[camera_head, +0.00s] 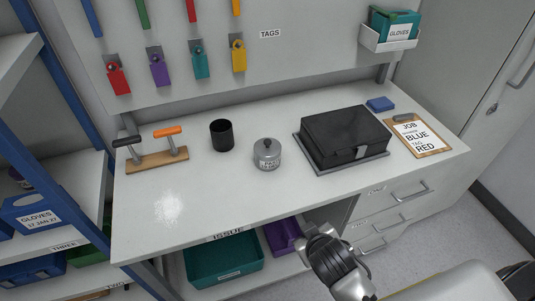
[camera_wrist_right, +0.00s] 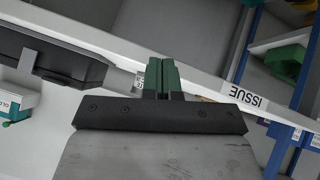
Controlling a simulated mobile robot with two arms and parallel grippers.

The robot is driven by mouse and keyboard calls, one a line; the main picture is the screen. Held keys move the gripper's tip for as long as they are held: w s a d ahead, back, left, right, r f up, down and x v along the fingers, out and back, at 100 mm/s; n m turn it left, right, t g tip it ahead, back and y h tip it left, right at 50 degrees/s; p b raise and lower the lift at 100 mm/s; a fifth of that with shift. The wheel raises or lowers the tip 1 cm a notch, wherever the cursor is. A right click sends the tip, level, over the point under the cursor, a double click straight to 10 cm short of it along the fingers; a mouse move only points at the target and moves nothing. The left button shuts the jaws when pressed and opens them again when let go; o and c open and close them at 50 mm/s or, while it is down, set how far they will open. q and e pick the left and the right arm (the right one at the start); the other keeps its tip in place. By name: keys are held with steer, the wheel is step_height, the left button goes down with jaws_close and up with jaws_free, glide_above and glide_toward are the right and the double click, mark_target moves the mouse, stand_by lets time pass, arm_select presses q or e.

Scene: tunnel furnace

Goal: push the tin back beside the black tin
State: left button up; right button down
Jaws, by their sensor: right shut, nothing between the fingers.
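The silver tin (camera_head: 267,155), round with a knobbed lid and a printed label, stands upright on the white bench top. The black tin (camera_head: 222,135), an open-topped cylinder, stands to its left and slightly further back, with a gap between them. My right gripper (camera_head: 323,238) is in front of the bench's front edge, below and right of the silver tin and apart from it. In the right wrist view its green fingers (camera_wrist_right: 161,75) are shut together and empty; neither tin can be made out clearly there. My left gripper is not in view.
A black case (camera_head: 345,136) stands right of the silver tin, near a clipboard (camera_head: 417,135) and a blue block (camera_head: 380,104). A wooden stand with two handles (camera_head: 157,159) is at the left. The bench in front of both tins is clear.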

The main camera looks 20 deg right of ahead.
steer(key=w+a+r+n+t+y, duration=0.25)
steer(key=w+r+t, duration=0.25)
steer(key=r, duration=0.6)
steer(key=w+a+r+n+t+y, duration=0.1)
steer(key=w+a+r+n+t, duration=0.35)
steer(key=r, duration=0.65)
steer(key=a+r+n+y, duration=0.5)
steer(key=r+n+y, duration=0.2)
steer(key=n+y, duration=0.35)
steer(key=s+a+n+g+y, duration=0.2)
steer(key=a+n+g+y, duration=0.25)
steer(key=n+y, duration=0.2)
steer(key=n+g+h, duration=1)
steer(key=g+h, duration=0.1)
steer(key=h, duration=0.8)
glide_toward(268, 155)
steer(key=s+r, duration=0.2)
steer(key=s, duration=0.4)
steer(key=p+x, duration=0.2)
steer(key=x, duration=0.7)
steer(key=shift+s+a+f+p, duration=0.1)
steer(key=shift+s+a+p, duration=0.05)
steer(key=shift+p, duration=0.15)
steer(key=w, duration=0.1)
steer(key=w+p, duration=0.1)
steer(key=w, duration=0.1)
steer(key=shift+a+f, duration=0.15)
steer(key=shift+w, duration=0.6)
